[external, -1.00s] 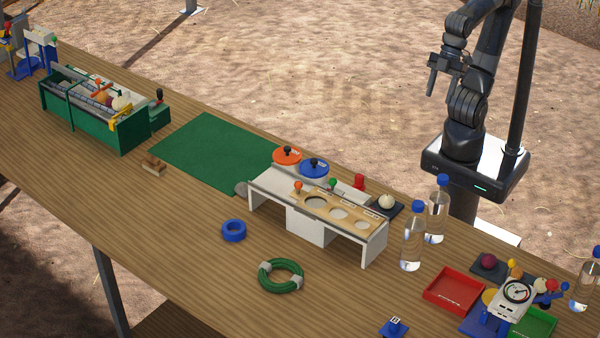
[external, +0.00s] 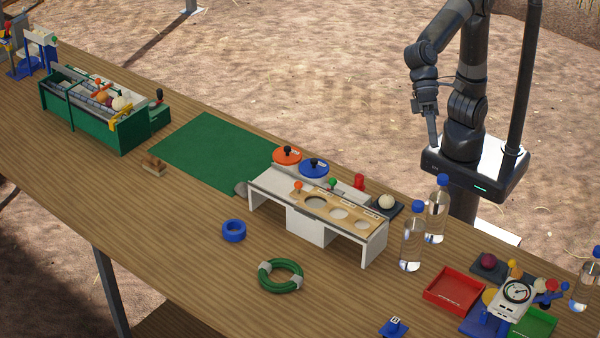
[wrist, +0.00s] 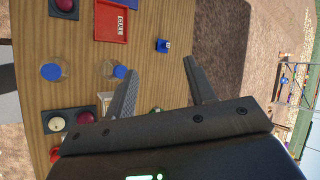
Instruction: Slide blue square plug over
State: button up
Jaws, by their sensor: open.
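A small blue square piece (external: 394,327) with a white label stands on the table near the front right edge. I take it to be the blue square plug. It also shows in the wrist view (wrist: 163,46), beyond and between my fingers. My gripper (external: 431,128) hangs beside my own column, behind the table's far edge, and is well apart from the blue piece. In the wrist view, my gripper (wrist: 160,75) is open with nothing between its fingers.
Clear bottles (external: 412,240) with blue caps stand between my arm and the blue piece. A red tray (external: 455,290) and a gauge device (external: 516,292) are close by on the right. A white stand with round holes (external: 305,226) is at the middle. Table to the piece's left is clear.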

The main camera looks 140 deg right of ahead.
jog(key=w+a+f+m+t+y, duration=0.1)
jog(key=w+f+m, duration=0.25)
jog(key=w, duration=0.45)
jog(key=w+a+f+m+y, duration=0.2)
jog(key=w+m, duration=0.3)
jog(key=w, duration=0.3)
jog(key=w+a+f+m+t+y, duration=0.1)
jog(key=w+f+m, duration=0.1)
jog(key=w+m, duration=0.45)
jog(key=n, duration=0.2)
send_near(396, 329)
jog(key=shift+s+d+f, duration=0.1)
jog(key=shift+d, duration=0.1)
jog(key=x, duration=1)
jog(key=shift+w+a, duration=0.25)
jog(key=shift+a, duration=0.15)
jog(key=shift+c, duration=0.3)
jog(key=c, duration=1)
jog(key=shift+d+f, duration=0.1)
jog(key=shift+d, duration=9.95)
